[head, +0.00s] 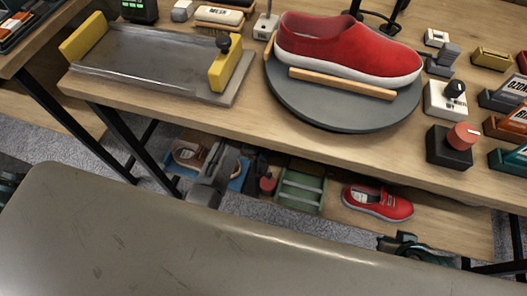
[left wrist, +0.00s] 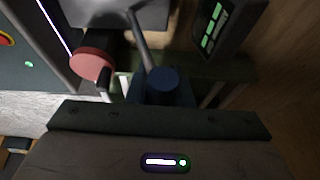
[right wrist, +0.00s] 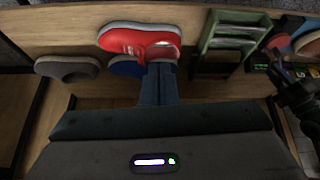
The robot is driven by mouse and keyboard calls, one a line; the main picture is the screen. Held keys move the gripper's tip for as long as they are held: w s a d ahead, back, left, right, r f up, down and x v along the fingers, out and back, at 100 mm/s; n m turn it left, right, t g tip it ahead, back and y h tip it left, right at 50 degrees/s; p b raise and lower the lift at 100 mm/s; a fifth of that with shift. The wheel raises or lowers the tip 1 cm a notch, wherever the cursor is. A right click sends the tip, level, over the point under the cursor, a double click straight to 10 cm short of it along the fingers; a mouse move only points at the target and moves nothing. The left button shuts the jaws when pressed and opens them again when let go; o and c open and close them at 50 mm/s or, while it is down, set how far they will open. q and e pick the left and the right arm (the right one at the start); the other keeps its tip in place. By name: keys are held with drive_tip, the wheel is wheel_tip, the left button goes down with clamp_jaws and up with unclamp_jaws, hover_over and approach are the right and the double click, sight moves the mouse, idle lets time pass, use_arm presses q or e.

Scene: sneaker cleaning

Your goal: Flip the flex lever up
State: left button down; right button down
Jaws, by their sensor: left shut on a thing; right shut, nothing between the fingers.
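A grey lever rod (left wrist: 143,42) runs from a grey device (left wrist: 115,12) to the fingertips of my left gripper in the left wrist view. My left gripper (left wrist: 160,85) is shut on this rod. In the head view my left gripper (head: 236,168) is at the lower shelf under the table; the lever cannot be made out there. A red knob (left wrist: 92,63) is beside the lever, and it shows in the head view (head: 267,183). My right gripper (right wrist: 158,80) is shut and empty, in front of a red shoe (right wrist: 140,40) on the lower shelf.
A green rack (head: 300,190) stands on the lower shelf between the red knob and the red shoe. A device with a green display (left wrist: 215,28) is close to my left gripper. Above, the tabletop (head: 250,115) carries a red sneaker (head: 345,48) on a grey turntable (head: 335,105).

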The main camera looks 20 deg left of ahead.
use_arm(q)
drive_tip(key=c, duration=1.3)
unclamp_jaws()
drive_tip(key=p+v, duration=0.2)
drive_tip(key=v, duration=0.8)
drive_tip(key=shift+a+r, duration=0.15)
drive_tip(key=shift+r, duration=0.25)
use_arm(e)
drive_tip(key=shift+s+d+r+g+h, duration=0.4)
drive_tip(key=shift+s+d+r+g, duration=0.4)
drive_tip(key=shift+r, duration=0.2)
